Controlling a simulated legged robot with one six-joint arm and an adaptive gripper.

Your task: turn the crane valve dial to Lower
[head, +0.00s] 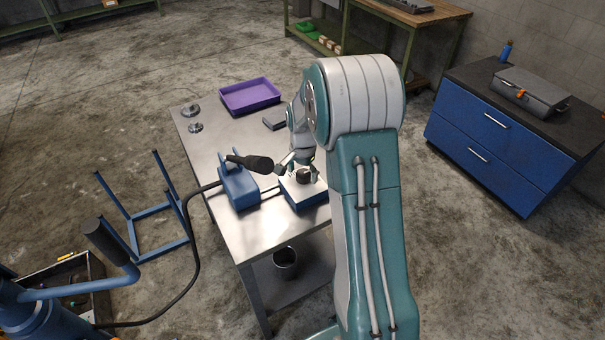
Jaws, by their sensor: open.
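A blue box with a pale top plate (290,188) stands at the right edge of the steel table. A small dark round knob (304,177) sits on this plate and looks like the valve dial. My gripper (300,171) points down over the plate with its fingers close around or just above the knob. It is open; whether the fingers touch the knob I cannot tell. The dial's markings and pointer are too small to read, and my arm partly covers this area.
A blue unit with a black-gripped lever (238,190) stands left of the plate, with a black hose running to the blue crane (45,310). A purple tray (249,96) and metal round parts (191,110) lie farther back. The steel table's (205,150) left middle is clear.

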